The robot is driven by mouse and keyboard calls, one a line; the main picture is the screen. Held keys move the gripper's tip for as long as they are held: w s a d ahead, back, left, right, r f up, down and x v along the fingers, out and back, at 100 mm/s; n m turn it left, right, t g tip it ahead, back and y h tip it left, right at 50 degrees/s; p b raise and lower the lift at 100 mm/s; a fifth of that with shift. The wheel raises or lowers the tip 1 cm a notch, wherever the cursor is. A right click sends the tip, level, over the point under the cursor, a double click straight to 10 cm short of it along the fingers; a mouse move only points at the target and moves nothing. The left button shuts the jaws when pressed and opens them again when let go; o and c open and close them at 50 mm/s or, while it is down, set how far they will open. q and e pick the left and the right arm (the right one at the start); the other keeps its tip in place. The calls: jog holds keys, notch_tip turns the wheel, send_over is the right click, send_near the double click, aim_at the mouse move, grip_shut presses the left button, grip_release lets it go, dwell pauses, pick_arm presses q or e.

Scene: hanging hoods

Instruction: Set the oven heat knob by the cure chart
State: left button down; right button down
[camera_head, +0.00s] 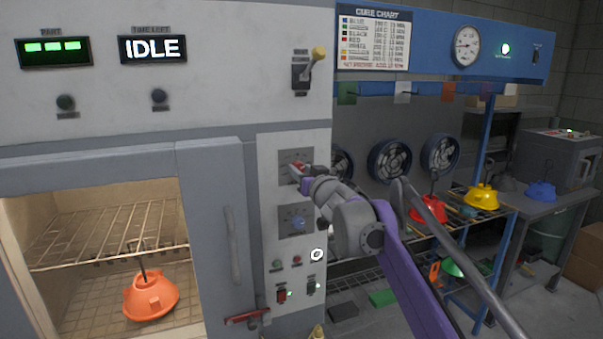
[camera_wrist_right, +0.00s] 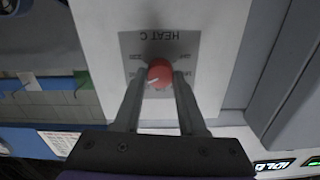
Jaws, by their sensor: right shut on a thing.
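The red heat knob (camera_wrist_right: 159,74) sits on a grey plate marked HEAT C on the oven's control panel. In the head view the knob (camera_head: 298,168) is mostly covered by my gripper. My right gripper (camera_wrist_right: 158,84) is shut on the knob, one finger on each side; it also shows in the head view (camera_head: 306,174). The scale numbers are too small to read. The cure chart (camera_head: 373,38) hangs at the top, with colour names and numbers in rows. An orange hood (camera_head: 151,297) hangs inside the open oven. My left gripper is not in view.
A blue knob (camera_head: 297,222) is just below the heat knob. The oven display (camera_head: 153,48) reads IDLE. A lever (camera_head: 312,68) is above the panel. Red (camera_head: 430,210), yellow (camera_head: 482,197) and blue (camera_head: 541,191) hoods stand at right. The oven door handle (camera_head: 232,245) is left of the panel.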

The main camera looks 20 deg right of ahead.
jog(key=shift+m, duration=1.2)
jog(key=shift+c, duration=2.3)
grip_release()
jog(key=s+b, duration=0.2)
jog(key=s, duration=0.8)
jog(key=shift+s+d, duration=0.4)
jog(key=shift+d, duration=0.05)
